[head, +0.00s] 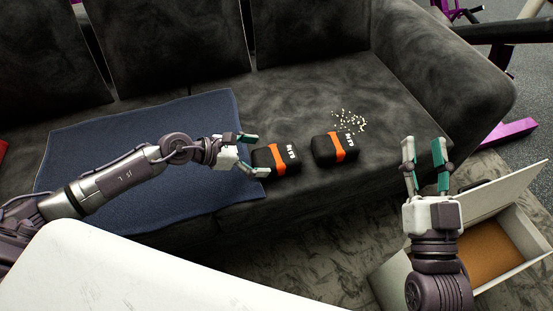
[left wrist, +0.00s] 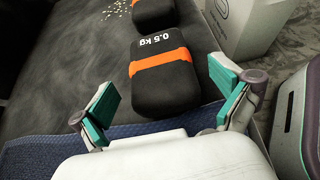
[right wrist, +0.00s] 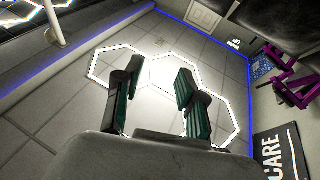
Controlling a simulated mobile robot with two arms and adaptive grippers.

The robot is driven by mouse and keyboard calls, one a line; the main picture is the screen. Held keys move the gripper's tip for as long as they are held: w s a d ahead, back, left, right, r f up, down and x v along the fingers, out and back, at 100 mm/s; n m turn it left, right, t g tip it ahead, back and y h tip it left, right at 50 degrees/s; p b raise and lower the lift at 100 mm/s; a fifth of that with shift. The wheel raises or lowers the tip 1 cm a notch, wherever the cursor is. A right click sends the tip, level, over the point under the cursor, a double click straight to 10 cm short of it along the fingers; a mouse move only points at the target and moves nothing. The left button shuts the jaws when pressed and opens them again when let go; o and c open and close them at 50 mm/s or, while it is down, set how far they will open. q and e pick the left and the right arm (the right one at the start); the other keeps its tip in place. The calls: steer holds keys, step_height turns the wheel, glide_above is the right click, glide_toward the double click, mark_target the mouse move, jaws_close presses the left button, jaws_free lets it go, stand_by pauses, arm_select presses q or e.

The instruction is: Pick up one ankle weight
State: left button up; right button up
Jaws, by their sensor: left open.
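Two black ankle weights with orange bands lie on the dark grey sofa seat in the head view. The left ankle weight (head: 285,167) is at the edge of a blue towel, and the right ankle weight (head: 323,151) lies just beside it. My left gripper (head: 256,155) is open, with its fingertips at the left weight's near end. In the left wrist view, the nearer weight (left wrist: 161,87), marked 0.5 kg, lies ahead of and between the open fingers (left wrist: 165,107). My right gripper (head: 424,152) is open and empty, raised over the sofa's front right.
The blue towel (head: 150,128) covers the seat's left part. Small pale crumbs (head: 349,121) lie behind the right weight. An open box (head: 500,258) stands on the floor at right. A white surface (head: 130,275) fills the front left. The sofa arm (head: 440,60) bounds the right.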

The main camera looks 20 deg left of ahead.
mark_target(274, 155)
arm_select(q)
steer(key=shift+b+x, duration=0.8)
steer(key=shift+x, duration=1.95)
steer(key=shift+w+a, duration=0.1)
arm_select(e)
steer(key=s+r+t+y, duration=0.1)
steer(key=s+r+t, duration=0.2)
steer(key=r+t, duration=0.1)
steer(key=shift+s+r, duration=0.15)
steer(key=shift+r, duration=0.55)
arm_select(q)
steer(key=shift+c, duration=0.2)
steer(key=c, duration=1.3)
